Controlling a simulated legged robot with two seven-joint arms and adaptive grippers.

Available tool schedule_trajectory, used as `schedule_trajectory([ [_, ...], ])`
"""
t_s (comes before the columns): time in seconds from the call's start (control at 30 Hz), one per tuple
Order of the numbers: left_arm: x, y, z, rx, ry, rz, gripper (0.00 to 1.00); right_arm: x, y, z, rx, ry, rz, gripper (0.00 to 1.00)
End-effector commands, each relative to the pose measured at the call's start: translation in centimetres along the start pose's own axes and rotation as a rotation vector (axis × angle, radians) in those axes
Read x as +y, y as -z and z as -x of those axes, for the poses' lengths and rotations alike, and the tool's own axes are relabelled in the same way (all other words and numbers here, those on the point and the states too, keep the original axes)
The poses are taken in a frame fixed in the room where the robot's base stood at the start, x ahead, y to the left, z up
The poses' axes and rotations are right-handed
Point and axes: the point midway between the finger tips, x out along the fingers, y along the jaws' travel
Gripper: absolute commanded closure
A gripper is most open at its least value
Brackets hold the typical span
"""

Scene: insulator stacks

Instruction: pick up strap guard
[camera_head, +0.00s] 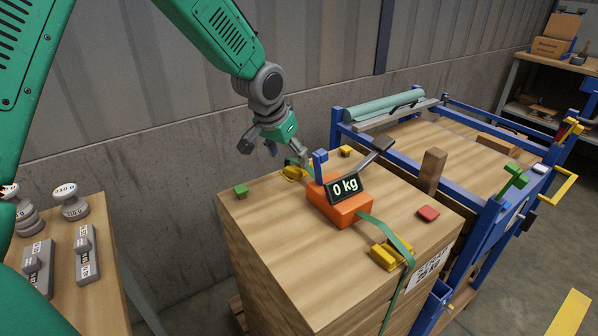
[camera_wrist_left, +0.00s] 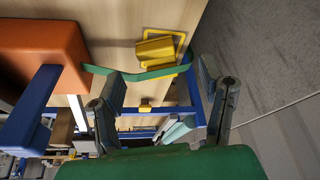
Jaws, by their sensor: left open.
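A yellow strap guard (camera_head: 294,173) lies at the far left edge of the stack's wooden top. In the left wrist view it appears as a yellow block with a thin loop (camera_wrist_left: 157,48), beside the green strap (camera_wrist_left: 130,75). A second yellow guard (camera_head: 388,256) sits at the near edge by the strap (camera_head: 388,228). My left gripper (camera_head: 272,150) is open and empty, just above and behind the far guard. In its wrist view the spread fingers (camera_wrist_left: 160,80) sit either side of the strap, with the guard beyond them. My right gripper is not in view.
An orange tensioner (camera_head: 338,206) with a "0 kg" display stands close to the far guard. Blue rails (camera_head: 460,196) border the right; weights (camera_head: 70,201) stand at left.

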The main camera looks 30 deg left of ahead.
Motion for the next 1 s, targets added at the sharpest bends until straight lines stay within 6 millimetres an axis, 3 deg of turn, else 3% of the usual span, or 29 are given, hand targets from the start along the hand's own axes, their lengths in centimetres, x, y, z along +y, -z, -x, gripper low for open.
schedule_trajectory([
  [0.4,0.4,-0.1,-5.0,0.0,0.002,-0.004,0.36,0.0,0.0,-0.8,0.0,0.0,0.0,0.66],
  [0.67,0.1,-0.1,-5.2,0.002,0.0,-0.002,0.36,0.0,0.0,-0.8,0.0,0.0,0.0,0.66],
  [0.77,0.1,-0.1,-5.2,0.002,0.0,-0.002,0.64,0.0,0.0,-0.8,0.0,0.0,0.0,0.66],
  [0.8,0.1,-0.1,-5.2,0.001,0.0,-0.002,0.78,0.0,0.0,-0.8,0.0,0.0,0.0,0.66],
  [1.0,0.1,-0.2,-5.3,-0.001,0.0,-0.002,0.84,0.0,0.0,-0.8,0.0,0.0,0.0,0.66],
])
